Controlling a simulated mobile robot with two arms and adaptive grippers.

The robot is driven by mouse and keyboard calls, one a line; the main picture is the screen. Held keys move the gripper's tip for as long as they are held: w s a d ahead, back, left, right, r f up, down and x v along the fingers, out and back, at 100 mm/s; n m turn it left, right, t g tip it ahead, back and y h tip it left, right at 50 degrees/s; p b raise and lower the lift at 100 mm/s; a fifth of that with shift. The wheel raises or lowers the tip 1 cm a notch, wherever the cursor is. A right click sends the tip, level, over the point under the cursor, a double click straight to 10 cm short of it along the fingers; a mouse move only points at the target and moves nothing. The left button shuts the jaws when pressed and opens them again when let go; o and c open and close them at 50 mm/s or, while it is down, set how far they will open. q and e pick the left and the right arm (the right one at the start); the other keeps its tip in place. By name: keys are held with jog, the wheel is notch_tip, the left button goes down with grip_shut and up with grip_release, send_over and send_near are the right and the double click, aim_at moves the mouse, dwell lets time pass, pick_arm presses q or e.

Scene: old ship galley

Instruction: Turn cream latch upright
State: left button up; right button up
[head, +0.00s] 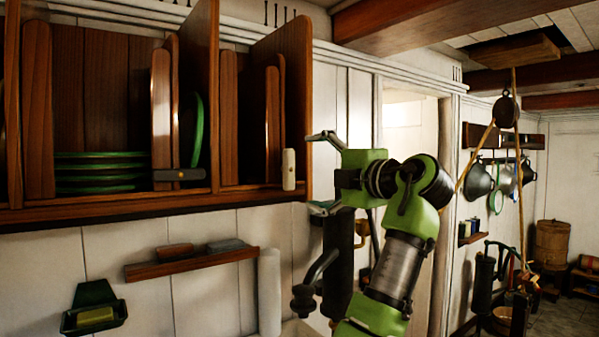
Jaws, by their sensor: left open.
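The cream latch (289,169) is a small pale bar on the front lower edge of the wooden cabinet (240,205), near its right end. Its long side stands vertical. My left gripper (319,173), green and dark, is just right of the latch. Its two fingers are spread, one above and one below the latch's height, and point left toward it. No contact with the latch shows, and the gap in depth is hard to judge. My right gripper is not in view.
A dark latch (180,175) lies horizontal on the cabinet front, further left. Green plates (100,172) stack inside, between wooden dividers. Below are a small wall shelf (190,263) and a green soap holder (94,308). Rope and hanging pans (478,180) are at the right.

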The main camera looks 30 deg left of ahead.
pick_arm(q)
jog(key=shift+v, duration=1.7)
jog(key=shift+f, duration=0.15)
